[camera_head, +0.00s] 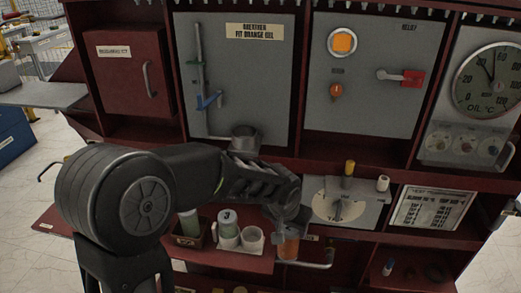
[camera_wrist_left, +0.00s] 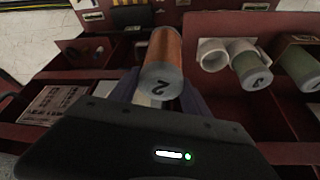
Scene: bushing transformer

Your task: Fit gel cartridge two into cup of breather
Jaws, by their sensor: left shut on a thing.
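Gel cartridge two (camera_head: 288,246), orange with a grey end marked 2, is held in my left gripper (camera_head: 291,222), whose fingers are shut on it. In the left wrist view the cartridge (camera_wrist_left: 165,58) sits between the fingers (camera_wrist_left: 157,92), with its marked end toward the camera. It is apart from the white holders beside it. The breather's grey cup (camera_head: 245,138) is on the panel below the sign reading "fit orange gel", up and left of the gripper. My forearm hides part of the area below the cup. My right gripper is not in view.
A cartridge marked 3 (camera_head: 228,226) stands in a white holder beside an empty white holder (camera_head: 252,240). A green cartridge (camera_head: 188,222) stands in a dark box to the left. A dial box with a yellow knob (camera_head: 349,168) is right of the gripper.

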